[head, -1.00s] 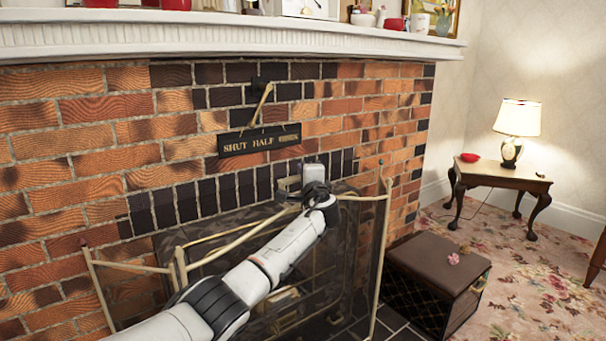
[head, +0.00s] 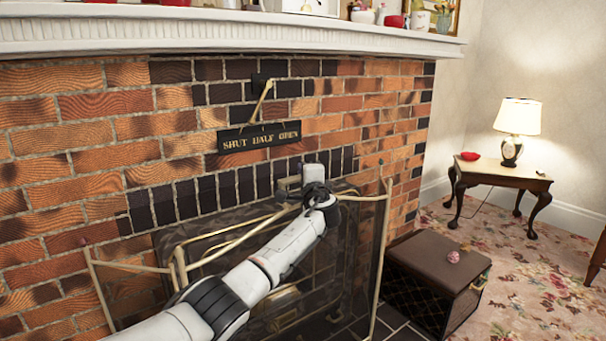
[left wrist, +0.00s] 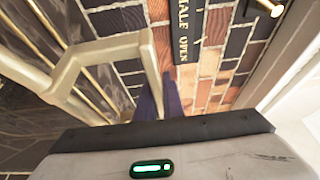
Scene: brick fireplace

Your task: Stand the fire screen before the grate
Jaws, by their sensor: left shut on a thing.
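The fire screen (head: 362,198) has a pale brass frame with dark see-through mesh panels. In the left wrist view the pale frame (left wrist: 100,58) of the fire screen runs up to my left gripper (left wrist: 160,100). The grate area (head: 210,238) shows dimly behind the mesh, partly hidden by my left arm. My right gripper is not in view.
A brown-topped box (head: 430,262) with a small pink object (head: 453,256) stands right of the screen. A side table (head: 500,178) with a lit lamp (head: 517,118) is farther right. A sign (head: 259,137) hangs on the brick above. The white mantel (head: 230,34) juts out overhead. Patterned carpet is open at right.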

